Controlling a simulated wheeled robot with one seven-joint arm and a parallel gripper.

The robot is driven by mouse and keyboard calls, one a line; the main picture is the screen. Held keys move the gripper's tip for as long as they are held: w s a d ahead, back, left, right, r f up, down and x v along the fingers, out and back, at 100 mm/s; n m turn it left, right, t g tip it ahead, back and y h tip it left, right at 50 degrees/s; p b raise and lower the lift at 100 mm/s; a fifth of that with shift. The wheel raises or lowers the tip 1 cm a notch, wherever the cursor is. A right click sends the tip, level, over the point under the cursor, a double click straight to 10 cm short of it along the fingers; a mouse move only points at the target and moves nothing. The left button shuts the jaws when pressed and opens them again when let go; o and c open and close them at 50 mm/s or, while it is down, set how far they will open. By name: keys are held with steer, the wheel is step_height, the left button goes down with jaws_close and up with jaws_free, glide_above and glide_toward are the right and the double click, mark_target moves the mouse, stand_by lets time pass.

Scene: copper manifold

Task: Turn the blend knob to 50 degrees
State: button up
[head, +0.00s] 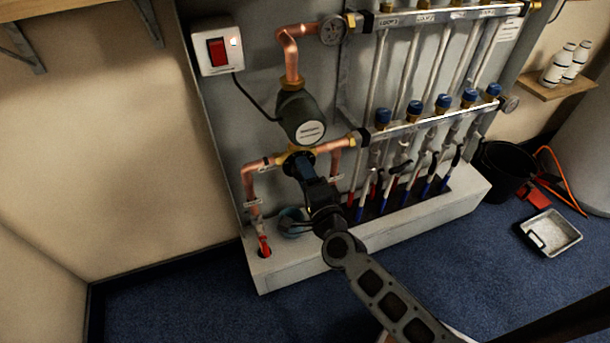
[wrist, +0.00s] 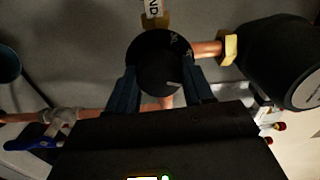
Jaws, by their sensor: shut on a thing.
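The blend knob (wrist: 160,62) is a round black knob with small pale markings and a pale pointer line near its lower right edge in the wrist view. My gripper (wrist: 168,85) is shut on it, one dark finger on each side. In the head view my gripper (head: 304,168) reaches the brass mixing valve below the green pump (head: 301,117) and hides most of the knob. The scale numbers are too small to read.
Copper pipes (head: 249,188) run beside the valve. The manifold rails (head: 430,120) with blue caps are to the right. A red switch (head: 217,51) is at upper left. A black bucket (head: 505,168) and grey tray (head: 551,233) stand on the open blue floor.

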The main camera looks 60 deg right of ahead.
steer(key=shift+m, duration=0.3)
stand_by(0.4)
steer(key=o, duration=1)
steer(key=shift+o, duration=0.2)
steer(key=v, duration=0.8)
